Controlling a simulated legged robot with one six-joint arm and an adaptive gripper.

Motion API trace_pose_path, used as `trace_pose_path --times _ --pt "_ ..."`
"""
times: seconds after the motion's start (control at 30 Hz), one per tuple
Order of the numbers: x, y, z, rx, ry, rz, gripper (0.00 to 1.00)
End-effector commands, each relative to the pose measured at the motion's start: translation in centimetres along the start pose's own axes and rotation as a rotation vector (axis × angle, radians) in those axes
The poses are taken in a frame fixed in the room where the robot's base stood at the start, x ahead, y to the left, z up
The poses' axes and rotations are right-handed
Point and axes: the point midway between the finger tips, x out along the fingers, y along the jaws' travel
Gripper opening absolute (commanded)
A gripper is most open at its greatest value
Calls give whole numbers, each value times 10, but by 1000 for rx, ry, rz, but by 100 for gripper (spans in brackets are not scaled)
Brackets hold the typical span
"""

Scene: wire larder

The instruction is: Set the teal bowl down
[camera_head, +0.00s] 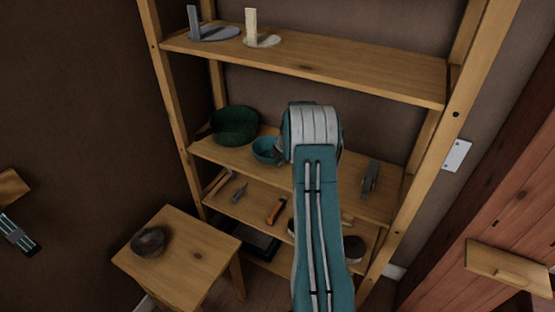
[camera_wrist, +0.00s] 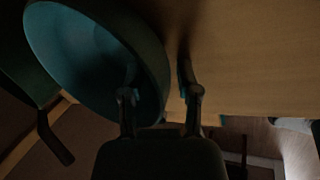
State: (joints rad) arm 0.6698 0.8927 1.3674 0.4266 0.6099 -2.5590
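The teal bowl (camera_head: 264,151) is at the second shelf board, right of a larger dark green vessel. In the wrist view the teal bowl (camera_wrist: 75,50) fills the upper left, its opening toward the left. My gripper (camera_wrist: 158,85) straddles the bowl's near wall, one finger over the inside and the other outside. A gap shows between the outer finger and the wall, so the fingers look open. In the head view my arm hides the fingers. The bowl seems to rest on the shelf board (camera_wrist: 250,60), but its underside is hidden.
The dark green vessel (camera_head: 236,124) stands close at the bowl's left. A grey clamp-like item (camera_head: 370,178) lies on the right of the same board (camera_head: 215,155). Another shelf (camera_head: 330,68) is overhead. A small table (camera_head: 190,255) with a dark bowl (camera_head: 149,242) stands at lower left.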

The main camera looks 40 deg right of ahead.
Motion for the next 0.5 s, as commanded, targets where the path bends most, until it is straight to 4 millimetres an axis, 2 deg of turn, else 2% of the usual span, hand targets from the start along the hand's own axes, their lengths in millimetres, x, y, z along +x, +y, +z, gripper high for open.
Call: trace_pose_path --times 0.27,0.5 --pt "-4 1 0 0 -1 1 43" --pt "-42 1 1 -1 -2 2 43"
